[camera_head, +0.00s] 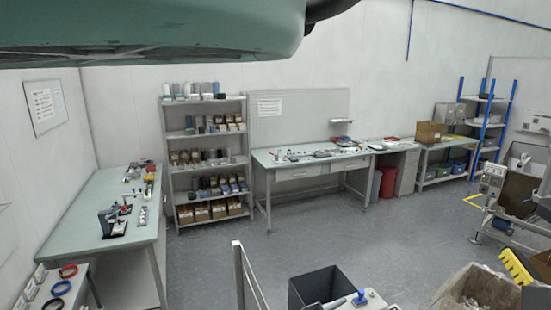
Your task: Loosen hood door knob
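I cannot make out a hood door or its knob for certain. A small blue knob-like part (360,297) sits on a pale surface at the bottom edge, right of a dark bin. A machine (494,180) with a pale control box stands at the right edge, partly cut off; no door knob can be told on it. My gripper is not in view. A teal part of my own body fills the top left.
A left workbench (90,215), a shelf rack (207,133) with boxes, and a back workbench (315,164) line the walls. A dark bin (322,284) and a cardboard box (478,290) stand in front. The middle floor (330,235) is clear.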

